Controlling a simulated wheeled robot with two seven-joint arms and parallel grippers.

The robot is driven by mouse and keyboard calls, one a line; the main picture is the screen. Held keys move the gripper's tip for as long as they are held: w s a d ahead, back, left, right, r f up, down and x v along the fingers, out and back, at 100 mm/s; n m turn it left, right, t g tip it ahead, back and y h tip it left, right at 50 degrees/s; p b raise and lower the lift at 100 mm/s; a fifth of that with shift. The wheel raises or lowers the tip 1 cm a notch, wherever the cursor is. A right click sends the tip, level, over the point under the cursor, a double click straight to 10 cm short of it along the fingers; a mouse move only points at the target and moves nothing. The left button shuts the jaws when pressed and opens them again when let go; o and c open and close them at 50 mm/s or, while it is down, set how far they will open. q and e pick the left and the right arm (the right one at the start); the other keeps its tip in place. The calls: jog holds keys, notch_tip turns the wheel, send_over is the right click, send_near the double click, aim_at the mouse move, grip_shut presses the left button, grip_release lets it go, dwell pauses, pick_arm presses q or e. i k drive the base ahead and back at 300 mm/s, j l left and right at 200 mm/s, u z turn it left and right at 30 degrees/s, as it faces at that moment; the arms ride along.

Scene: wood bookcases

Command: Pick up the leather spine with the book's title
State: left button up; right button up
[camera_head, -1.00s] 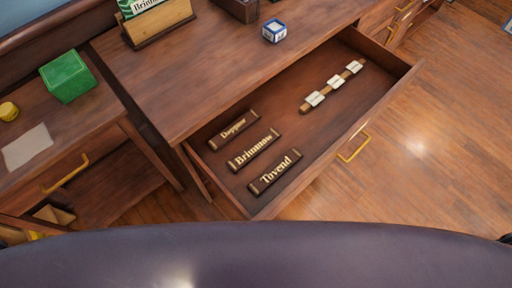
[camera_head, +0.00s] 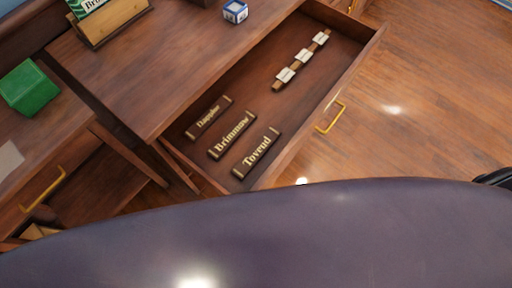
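Three dark leather spines with gold letters lie side by side in the open drawer. The one nearest the back left (camera_head: 209,117) has small lettering that is hard to read. The middle spine (camera_head: 232,136) reads roughly "Brimmow". The front spine (camera_head: 256,152) reads roughly "Tovend". Neither of my grippers shows.
The open drawer (camera_head: 352,60) has a brass handle (camera_head: 331,117) and also holds a strip with white tags (camera_head: 303,57). On the desk top (camera_head: 165,65) is a blue and white cube (camera_head: 235,12). A green box (camera_head: 29,88) sits on the left desk.

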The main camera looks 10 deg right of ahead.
aim_at(242, 123)
jog(key=k+j+z, duration=0.1)
jog(key=j, duration=0.25)
jog(key=k+j+z, duration=0.15)
jog(key=j, duration=0.2)
jog(key=j+z, duration=0.1)
jog(key=j, duration=0.25)
jog(key=k+j+z, duration=0.15)
jog(key=j, duration=0.15)
